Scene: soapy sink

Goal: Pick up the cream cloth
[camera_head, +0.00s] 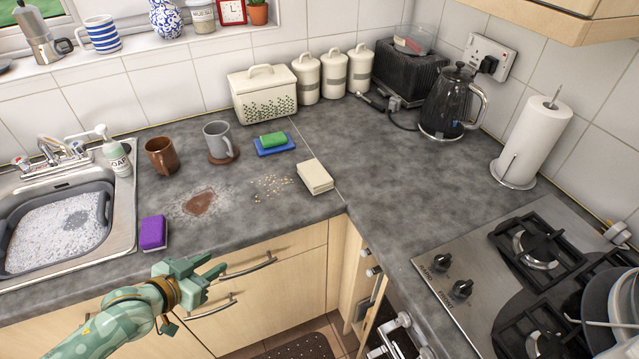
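The cream cloth (314,177) is a folded, block-like piece lying flat on the grey worktop, close to its inner corner edge. My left gripper (215,265) is in front of the worktop's front edge, near the drawer handles, below and left of the cloth and well apart from it. Its fingers point right and look parted, with nothing between them. My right gripper does not show.
Crumbs (272,187) and a brown spill (198,203) lie left of the cloth. A hob (450,275) is at right.

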